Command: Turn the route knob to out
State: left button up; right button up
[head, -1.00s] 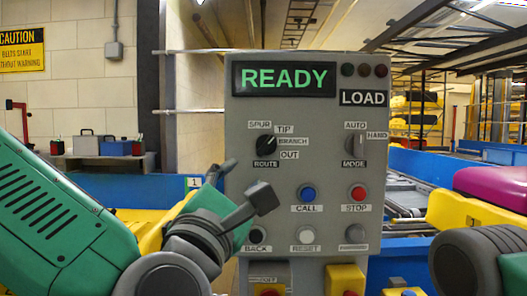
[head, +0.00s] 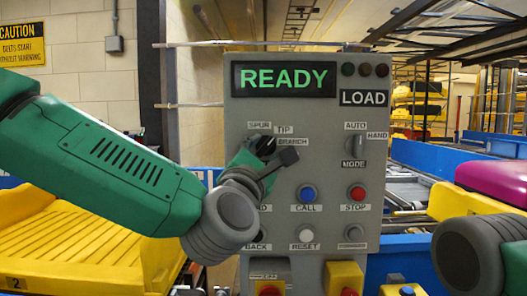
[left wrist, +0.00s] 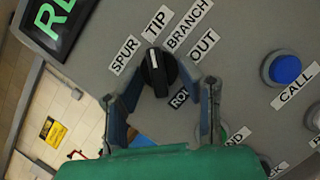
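The black route knob (left wrist: 158,72) is on the grey control panel (head: 335,120). Its white pointer line faces the TIP label (left wrist: 157,22); the OUT label (left wrist: 203,47) is farther round to the right. My left gripper (left wrist: 160,98) is open, with one finger on each side of the knob's lower part and visible gaps. I cannot tell how deep the fingertips are. In the head view my left gripper (head: 274,151) covers most of the knob and the OUT label. My right gripper is out of view; only part of my right arm shows at lower right.
The mode knob (head: 354,145) is to the right. The blue call button (head: 307,193), red stop button (head: 357,193) and white reset button (head: 305,233) sit below. The screen (head: 284,78) reads READY. A yellow tray (head: 75,240) lies at lower left.

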pick_arm(q)
jog(key=shift+d, duration=0.2)
grip_shut()
jog(key=shift+a+f, duration=0.1)
jog(key=shift+a, duration=0.05)
